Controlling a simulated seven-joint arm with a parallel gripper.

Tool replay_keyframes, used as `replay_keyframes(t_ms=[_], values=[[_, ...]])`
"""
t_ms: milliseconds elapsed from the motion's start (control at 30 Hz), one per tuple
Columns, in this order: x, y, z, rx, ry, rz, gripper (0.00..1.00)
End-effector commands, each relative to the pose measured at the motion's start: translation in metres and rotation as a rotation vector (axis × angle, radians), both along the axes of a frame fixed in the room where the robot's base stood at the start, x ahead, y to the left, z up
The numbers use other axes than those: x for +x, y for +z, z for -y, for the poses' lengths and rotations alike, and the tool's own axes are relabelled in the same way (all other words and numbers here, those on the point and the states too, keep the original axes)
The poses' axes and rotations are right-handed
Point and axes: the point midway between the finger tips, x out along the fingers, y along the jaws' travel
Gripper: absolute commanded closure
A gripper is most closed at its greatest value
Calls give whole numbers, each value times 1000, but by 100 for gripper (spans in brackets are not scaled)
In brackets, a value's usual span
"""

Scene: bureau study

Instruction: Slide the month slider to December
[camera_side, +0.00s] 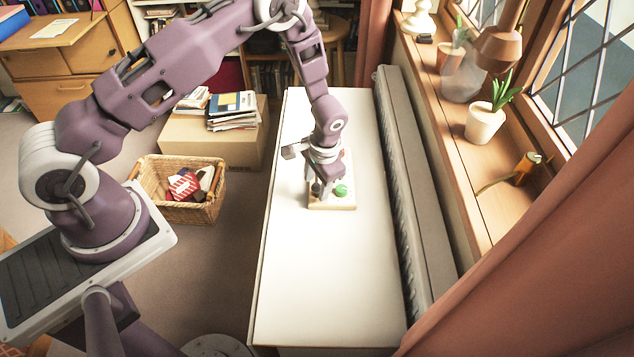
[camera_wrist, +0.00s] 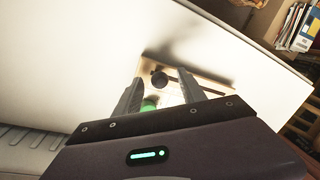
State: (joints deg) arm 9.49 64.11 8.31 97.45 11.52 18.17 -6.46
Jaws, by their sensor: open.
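A small pale wooden board (camera_side: 338,203) lies on the white table, mostly hidden under my gripper. It also shows in the wrist view (camera_wrist: 212,87), where it has a dark slot and a dark round knob (camera_wrist: 160,81). A green knob (camera_side: 341,190) sits on the board and shows partly behind the gripper body in the wrist view (camera_wrist: 150,104). My gripper (camera_side: 323,194) points down over the board, its fingers (camera_wrist: 160,91) apart with the dark knob between or just beyond them; contact cannot be told. Month markings are too small to read.
The white table (camera_side: 325,280) is clear in front of the board. A grey radiator (camera_side: 405,190) runs along its right side, below a sill with a potted plant (camera_side: 485,122). A wicker basket (camera_side: 180,190) and a box with papers (camera_side: 215,140) stand at left.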

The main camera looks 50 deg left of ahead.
Motion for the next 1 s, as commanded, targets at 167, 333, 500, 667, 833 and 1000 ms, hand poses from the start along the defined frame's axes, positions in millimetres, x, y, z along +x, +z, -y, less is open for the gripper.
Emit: replay_keyframes(t_ms=[167, 333, 500, 667, 833, 1000], values=[[0, 33, 7, -2, 0, 5, 52], [-2, 61, 12, -2, -1, 3, 52], [-2, 68, 14, -1, 0, 1, 52], [-2, 68, 13, 0, 0, 1, 52], [-3, 128, 14, -31, 32, 56, 52], [-49, 264, 12, -114, 95, 180, 52]])
